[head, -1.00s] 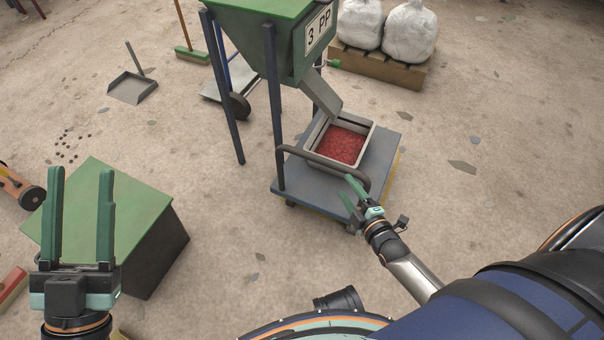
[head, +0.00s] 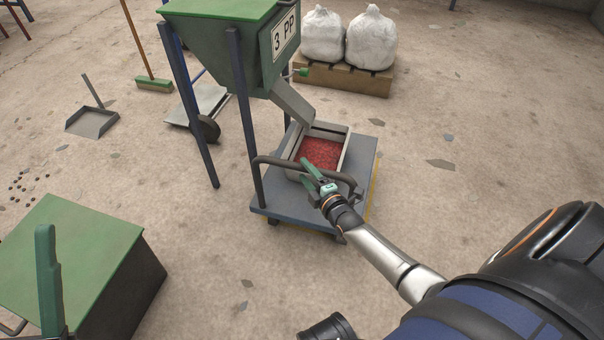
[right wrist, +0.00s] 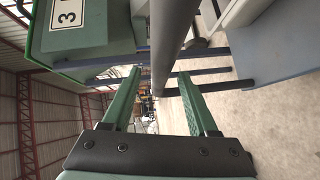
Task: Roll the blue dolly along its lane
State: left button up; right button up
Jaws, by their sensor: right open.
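The blue dolly (head: 362,165) stands under the chute of the green hopper, with a dark curved push handle (head: 280,161) on its near side. A grey tray (head: 346,150) of red granules sits on its deck. In the right wrist view the grey handle bar (right wrist: 167,60) runs between the two green fingers of the gripper (right wrist: 159,74); contact cannot be told. Of my left gripper only one green finger (head: 47,280) shows at the lower left; the rest is out of frame.
The hopper (head: 225,50) stands on dark legs around the dolly's left side. A green-topped box (head: 70,250) is at lower left. White sacks (head: 370,40) rest on a pallet behind. The floor to the right of the dolly is clear.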

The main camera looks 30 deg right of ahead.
jog(key=shift+w+d+f+b, duration=0.15)
jog(key=shift+w+b, duration=0.25)
jog(key=shift+w, duration=0.85)
jog(key=shift+c, duration=0.3)
grip_shut()
